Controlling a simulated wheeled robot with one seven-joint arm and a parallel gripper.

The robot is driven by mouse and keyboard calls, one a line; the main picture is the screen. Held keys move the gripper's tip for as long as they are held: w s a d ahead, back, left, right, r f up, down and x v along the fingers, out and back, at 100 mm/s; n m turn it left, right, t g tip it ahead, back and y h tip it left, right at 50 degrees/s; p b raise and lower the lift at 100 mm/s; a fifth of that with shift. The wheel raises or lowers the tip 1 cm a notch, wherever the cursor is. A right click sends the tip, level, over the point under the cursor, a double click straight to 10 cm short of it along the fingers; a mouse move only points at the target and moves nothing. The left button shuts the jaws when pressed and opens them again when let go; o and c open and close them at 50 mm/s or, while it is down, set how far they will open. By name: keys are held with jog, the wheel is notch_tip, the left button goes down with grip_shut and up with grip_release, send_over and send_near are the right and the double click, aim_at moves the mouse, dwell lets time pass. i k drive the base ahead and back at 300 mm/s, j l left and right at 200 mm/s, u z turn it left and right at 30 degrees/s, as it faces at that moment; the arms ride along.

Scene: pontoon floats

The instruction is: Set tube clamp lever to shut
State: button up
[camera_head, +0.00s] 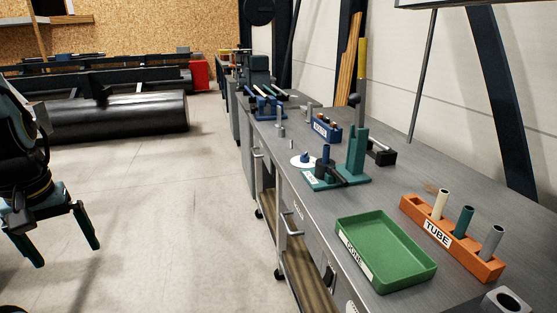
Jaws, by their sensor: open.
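A teal fixture (356,158) with an upright block stands on the grey workbench, right of centre. Low at its left side is a dark clamp part (327,167) on a teal base with a small white label. This seems to be the tube clamp and its lever; it is too small to tell the lever's position. My gripper (66,250) hangs at the left edge over the floor, its two teal fingers apart and empty. It is far from the bench and the fixture.
On the workbench (300,205) are a green tray (395,250), an orange rack (462,250) labelled TUBE holding three tubes, and a blue rack (322,132). A black float (120,113) lies behind. Open concrete floor separates my gripper from the bench.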

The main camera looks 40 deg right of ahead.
aim_at(332, 171)
jog(key=i+l, duration=0.25)
jog(key=i, duration=0.15)
jog(key=i+l+z, duration=0.1)
jog(key=i+l, duration=0.2)
jog(key=i, duration=0.1)
